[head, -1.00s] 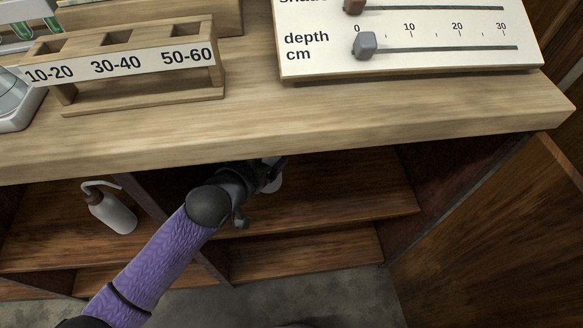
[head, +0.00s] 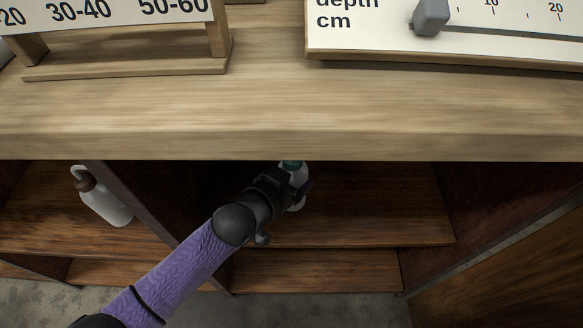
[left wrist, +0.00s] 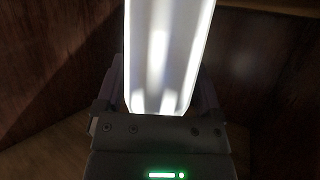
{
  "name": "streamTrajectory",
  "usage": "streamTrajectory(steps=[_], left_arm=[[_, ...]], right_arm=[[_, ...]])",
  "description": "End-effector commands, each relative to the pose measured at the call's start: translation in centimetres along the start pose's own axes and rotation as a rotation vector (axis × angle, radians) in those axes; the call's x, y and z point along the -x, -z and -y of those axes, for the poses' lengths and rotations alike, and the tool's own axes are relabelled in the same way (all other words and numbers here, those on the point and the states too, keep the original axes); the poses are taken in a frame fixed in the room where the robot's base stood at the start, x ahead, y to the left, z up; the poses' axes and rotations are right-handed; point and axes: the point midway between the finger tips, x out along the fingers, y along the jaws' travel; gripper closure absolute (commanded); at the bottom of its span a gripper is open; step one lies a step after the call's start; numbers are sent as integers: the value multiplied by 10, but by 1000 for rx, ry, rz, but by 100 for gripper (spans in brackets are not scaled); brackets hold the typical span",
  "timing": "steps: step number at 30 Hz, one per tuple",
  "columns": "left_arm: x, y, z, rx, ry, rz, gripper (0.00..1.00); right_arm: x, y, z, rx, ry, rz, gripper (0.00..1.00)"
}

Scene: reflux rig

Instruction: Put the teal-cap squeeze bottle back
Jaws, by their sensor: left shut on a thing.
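The teal-cap squeeze bottle (head: 296,190) is inside the right compartment under the bench, just above or on its shelf; I cannot tell which. Its teal cap (head: 291,164) shows just below the bench edge. My left gripper (head: 290,188) is shut on the bottle's body. In the left wrist view the white bottle body (left wrist: 168,55) stands between the two fingers (left wrist: 160,95), and its top is out of frame. My right gripper is in neither view.
A white squeeze bottle with a brown cap (head: 106,203) stands in the left compartment. A dark upright divider (head: 140,205) separates the compartments. The bench top (head: 270,110) overhangs the shelf (head: 380,220). Free shelf room shows right of the gripped bottle.

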Motion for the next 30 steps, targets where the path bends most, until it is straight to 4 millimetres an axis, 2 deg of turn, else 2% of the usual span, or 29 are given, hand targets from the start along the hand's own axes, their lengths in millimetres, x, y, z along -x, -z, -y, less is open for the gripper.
streamTrajectory(steps=[11, 12, 13, 22, 26, 30], left_arm=[[-2, -3, 0, 0, 0, -3, 40], [-2, -4, 0, 0, 0, -1, 7], [-2, -3, 0, 0, 0, -1, 1], [1, 2, 0, -1, 0, -3, 0], [25, 6, 0, -3, 1, -4, 0], [59, 8, 0, -4, 2, -4, 0]], right_arm=[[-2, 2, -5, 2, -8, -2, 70], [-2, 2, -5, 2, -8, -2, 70], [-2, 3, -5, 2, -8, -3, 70], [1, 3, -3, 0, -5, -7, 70], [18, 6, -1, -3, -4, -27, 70], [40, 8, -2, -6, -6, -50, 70]])
